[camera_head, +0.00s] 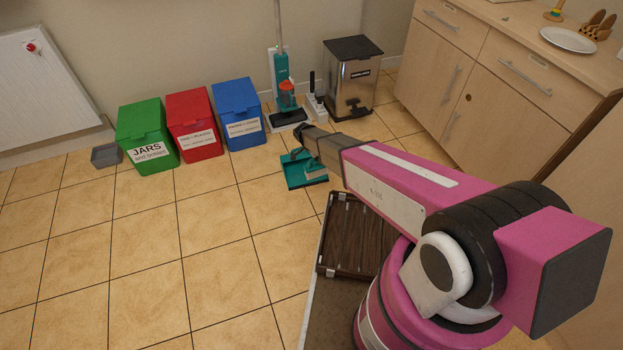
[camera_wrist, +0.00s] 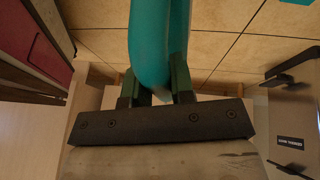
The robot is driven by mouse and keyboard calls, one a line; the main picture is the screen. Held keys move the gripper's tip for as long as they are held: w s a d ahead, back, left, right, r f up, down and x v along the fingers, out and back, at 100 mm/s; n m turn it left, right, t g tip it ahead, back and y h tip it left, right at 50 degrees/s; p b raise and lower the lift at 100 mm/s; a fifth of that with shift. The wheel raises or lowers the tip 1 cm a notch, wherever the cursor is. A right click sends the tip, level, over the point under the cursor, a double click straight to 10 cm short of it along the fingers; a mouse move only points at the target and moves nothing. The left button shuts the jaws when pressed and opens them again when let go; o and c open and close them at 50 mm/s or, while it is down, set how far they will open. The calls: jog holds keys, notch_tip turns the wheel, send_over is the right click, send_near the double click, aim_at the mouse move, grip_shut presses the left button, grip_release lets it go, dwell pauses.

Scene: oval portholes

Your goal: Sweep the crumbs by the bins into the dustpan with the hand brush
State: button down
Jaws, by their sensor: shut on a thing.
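My gripper (camera_wrist: 157,88) is shut on the teal handle of the hand brush (camera_wrist: 150,42), one finger on each side of it. The handle runs up out of the wrist view, and the brush's head is not seen there. In the head view a teal dustpan (camera_head: 297,182) lies on the tiled floor in front of the bins. A pale patch beside it may be the brush's bristles. My arm hides much of that spot. The bins are green (camera_head: 147,136), red (camera_head: 194,124) and blue (camera_head: 239,114), in a row by the wall. I cannot make out any crumbs.
A teal upright floor cleaner (camera_head: 283,75) and a steel pedal bin (camera_head: 352,78) stand right of the blue bin. A small grey tray (camera_head: 106,155) sits left of the green bin. Wooden cabinets (camera_head: 483,70) line the right. The floor at left is clear.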

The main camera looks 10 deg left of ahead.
aim_at(311, 178)
jog(key=shift+m+g, duration=0.3)
jog(key=shift+m, duration=0.4)
jog(key=s+a+f, duration=0.1)
jog(key=f, duration=0.2)
jog(key=s+a+f, duration=0.1)
jog(key=f, duration=0.3)
jog(key=s+a+f, duration=0.1)
jog(key=s+f, duration=0.1)
jog(key=f, duration=0.1)
jog(key=shift+s+a+f, duration=0.1)
jog(key=shift+f, duration=2.5)
jog(key=shift+f, duration=0.5)
jog(key=shift+w+a+r, duration=0.1)
jog(key=shift+w+a, duration=0.2)
jog(key=shift+w, duration=0.3)
jog(key=shift+w+a+r, duration=0.1)
jog(key=shift+w+a, duration=0.15)
jog(key=shift+w, duration=0.3)
jog(key=shift+w+a+f, duration=0.15)
jog(key=shift+w+a, duration=0.05)
jog(key=shift+w, duration=0.2)
jog(key=shift+w, duration=0.1)
